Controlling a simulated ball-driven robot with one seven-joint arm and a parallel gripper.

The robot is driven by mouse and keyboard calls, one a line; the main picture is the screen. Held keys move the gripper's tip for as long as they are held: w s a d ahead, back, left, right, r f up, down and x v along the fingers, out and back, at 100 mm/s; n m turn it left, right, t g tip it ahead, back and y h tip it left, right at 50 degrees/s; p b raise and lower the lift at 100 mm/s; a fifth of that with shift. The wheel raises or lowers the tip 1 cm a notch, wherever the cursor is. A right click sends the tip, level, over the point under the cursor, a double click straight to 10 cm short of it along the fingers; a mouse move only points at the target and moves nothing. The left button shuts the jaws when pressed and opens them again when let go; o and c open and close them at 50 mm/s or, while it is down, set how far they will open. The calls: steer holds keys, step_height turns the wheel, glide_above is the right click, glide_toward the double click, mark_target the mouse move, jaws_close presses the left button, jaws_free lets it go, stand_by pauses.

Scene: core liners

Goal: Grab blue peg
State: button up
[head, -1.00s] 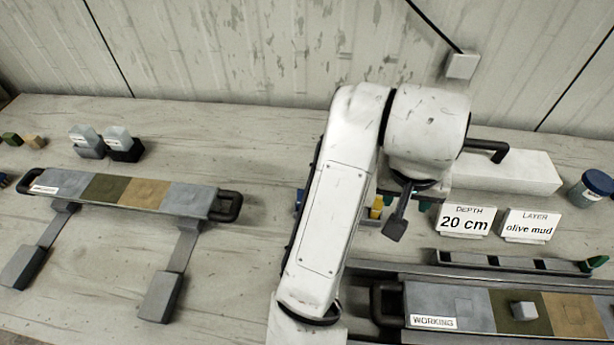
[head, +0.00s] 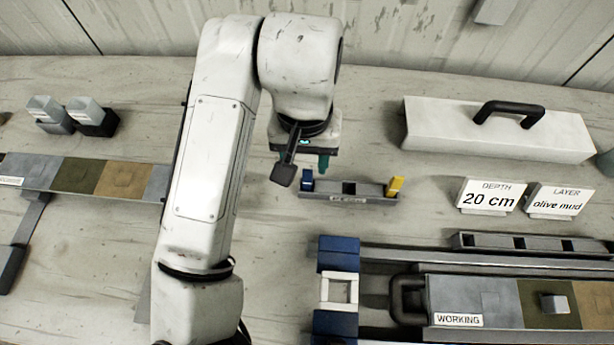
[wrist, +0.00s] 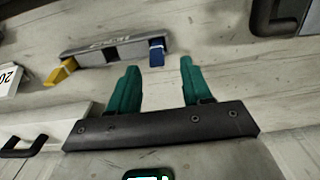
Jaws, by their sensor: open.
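The blue peg (head: 307,180) stands in the left end of a small grey holder (head: 368,200) in the head view. In the wrist view the blue peg (wrist: 157,52) stands at the right end of the holder, ahead of my gripper and between the lines of its fingers. My gripper (head: 305,163) is open and empty, with green fingers, close to the peg in the head view. In the wrist view my gripper (wrist: 158,80) has both fingers apart, and the peg is beyond the fingertips.
A yellow peg (head: 395,186) stands at the holder's other end. A white case with a black handle (head: 480,130) is behind right. Signs for depth (head: 488,196) and layer (head: 556,201) stand right. A blue block (head: 338,253) and the working tray (head: 470,300) are in front.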

mark_target(307, 170)
steer(key=shift+d+f+p, duration=0.15)
steer(key=shift+f+p, duration=0.25)
steer(key=shift+f, duration=2.2)
steer(key=shift+c, duration=0.5)
jaws_close()
